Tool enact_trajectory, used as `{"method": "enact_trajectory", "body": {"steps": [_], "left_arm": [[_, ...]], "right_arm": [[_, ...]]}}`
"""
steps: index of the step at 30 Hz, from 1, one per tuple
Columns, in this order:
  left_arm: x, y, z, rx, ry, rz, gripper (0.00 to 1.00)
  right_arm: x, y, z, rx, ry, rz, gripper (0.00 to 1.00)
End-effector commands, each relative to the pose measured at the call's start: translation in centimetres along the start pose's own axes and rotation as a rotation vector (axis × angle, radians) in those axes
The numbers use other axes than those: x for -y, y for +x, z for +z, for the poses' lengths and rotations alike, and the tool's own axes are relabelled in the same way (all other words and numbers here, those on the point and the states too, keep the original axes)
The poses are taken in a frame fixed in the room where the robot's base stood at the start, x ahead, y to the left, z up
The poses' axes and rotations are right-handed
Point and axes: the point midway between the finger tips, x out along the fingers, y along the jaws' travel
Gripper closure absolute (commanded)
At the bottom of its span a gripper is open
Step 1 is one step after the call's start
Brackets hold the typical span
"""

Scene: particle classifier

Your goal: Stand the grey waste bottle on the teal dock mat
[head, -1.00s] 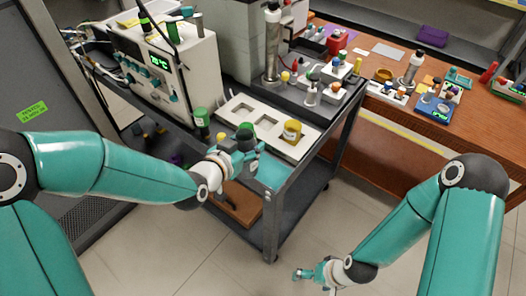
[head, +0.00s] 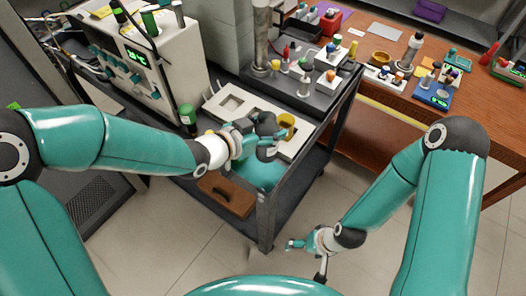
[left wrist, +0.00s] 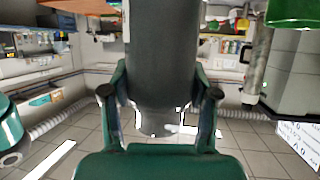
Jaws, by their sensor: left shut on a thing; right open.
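The grey waste bottle (head: 265,124) is held between the fingers of my left gripper (head: 262,146), over the near part of the cart. In the left wrist view the dark grey bottle (left wrist: 162,55) fills the middle between both fingers, and it looks upright there. The teal dock mat (head: 262,175) lies just below and in front of that gripper, partly covered by it. The bottle's base is hidden in the head view, so I cannot tell whether it touches the mat. My right gripper (head: 298,245) is open and empty, low over the floor.
A white tray (head: 228,104) with square recesses lies behind the left gripper, with a yellow jar (head: 287,121) at its right. A green-capped bottle (head: 187,116) stands left of it. The cart's dark frame post (head: 266,215) rises at the near corner. A brown box (head: 226,196) sits below.

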Motion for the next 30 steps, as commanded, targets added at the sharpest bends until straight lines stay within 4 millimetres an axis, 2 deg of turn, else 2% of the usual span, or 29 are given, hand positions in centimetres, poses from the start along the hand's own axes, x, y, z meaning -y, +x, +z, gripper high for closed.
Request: {"method": "enact_trajectory", "body": {"steps": [1, 6, 13, 19, 30], "left_arm": [[0.0, 0.6, 1.5, 0.006, -0.005, 0.001, 0.94], [-0.1, 1.9, 4.2, 0.002, 0.000, 0.003, 0.94], [-0.1, 2.6, 5.7, -0.001, 0.000, 0.002, 0.94], [-0.1, 3.6, 8.2, 0.001, 0.000, 0.003, 0.94], [-0.1, 3.9, 8.7, -0.003, 0.003, 0.002, 0.94]], "right_arm": [[0.0, 0.0, 0.0, 0.000, 0.000, 0.000, 0.10], [0.1, -0.2, 0.0, -0.001, 0.000, 0.000, 0.10], [0.1, -0.3, 0.0, -0.001, 0.000, 0.000, 0.10], [0.2, -0.6, 0.0, -0.001, 0.000, 0.000, 0.10], [0.2, -0.4, 0.0, -0.001, 0.000, 0.000, 0.10]]}}
